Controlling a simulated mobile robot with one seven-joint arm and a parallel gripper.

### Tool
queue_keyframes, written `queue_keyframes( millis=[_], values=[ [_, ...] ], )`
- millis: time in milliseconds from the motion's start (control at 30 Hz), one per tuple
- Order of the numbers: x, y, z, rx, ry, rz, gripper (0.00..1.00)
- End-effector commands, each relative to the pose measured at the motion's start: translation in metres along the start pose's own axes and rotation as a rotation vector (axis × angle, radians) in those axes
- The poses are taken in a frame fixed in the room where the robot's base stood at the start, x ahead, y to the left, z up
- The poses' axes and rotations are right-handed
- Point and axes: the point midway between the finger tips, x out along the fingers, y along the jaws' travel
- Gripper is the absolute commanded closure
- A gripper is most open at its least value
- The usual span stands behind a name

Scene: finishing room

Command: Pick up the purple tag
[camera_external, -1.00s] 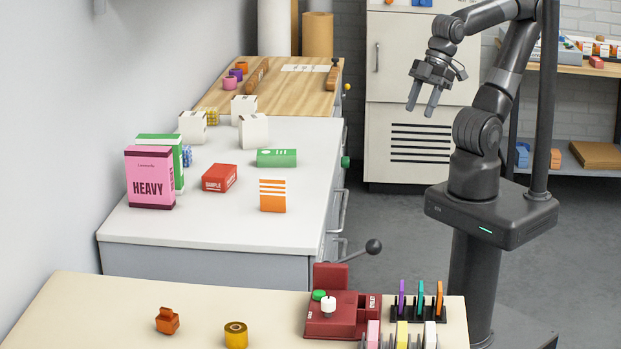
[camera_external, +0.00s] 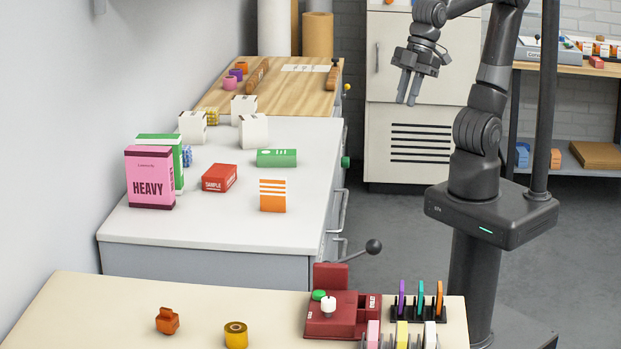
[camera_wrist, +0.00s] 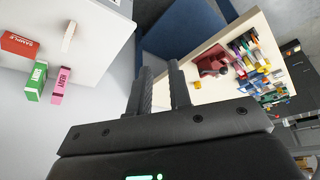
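The purple tag (camera_external: 402,298) stands upright in a dark rack (camera_external: 418,316) on the cream table, left of a teal tag (camera_external: 420,299) and an orange tag (camera_external: 438,299). My gripper (camera_external: 407,102) is high above the floor, far from the tag, in front of the grey cabinet. Its two fingers are apart with nothing between them, as the wrist view (camera_wrist: 160,75) also shows.
A dark red fixture (camera_external: 333,317) with a lever stands left of the rack. Pink, yellow and white pieces stand in front. An orange block (camera_external: 167,320) and a yellow roll (camera_external: 236,335) lie further left. A white counter (camera_external: 265,228) holds several boxes.

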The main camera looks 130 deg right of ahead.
Motion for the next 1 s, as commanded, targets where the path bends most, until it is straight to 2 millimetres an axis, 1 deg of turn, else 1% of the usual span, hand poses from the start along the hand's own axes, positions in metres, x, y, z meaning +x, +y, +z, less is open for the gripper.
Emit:
queue_keyframes(
  millis=[33,100,267,300,467,600,700,867,1000],
  values=[
    [0.003,-0.005,-0.018,-0.024,-0.018,-0.007,0.82],
    [0.006,-0.012,-0.041,-0.058,-0.038,-0.015,0.82],
    [0.020,-0.030,-0.091,-0.131,-0.083,-0.034,0.82],
    [0.025,-0.036,-0.103,-0.150,-0.094,-0.038,0.82],
    [0.048,-0.061,-0.148,-0.224,-0.138,-0.057,0.82],
    [0.074,-0.086,-0.184,-0.288,-0.176,-0.073,0.82],
    [0.095,-0.107,-0.206,-0.335,-0.204,-0.085,0.82],
    [0.134,-0.142,-0.235,-0.409,-0.248,-0.103,0.82],
    [0.172,-0.176,-0.254,-0.473,-0.286,-0.119,0.82]
  ],
)
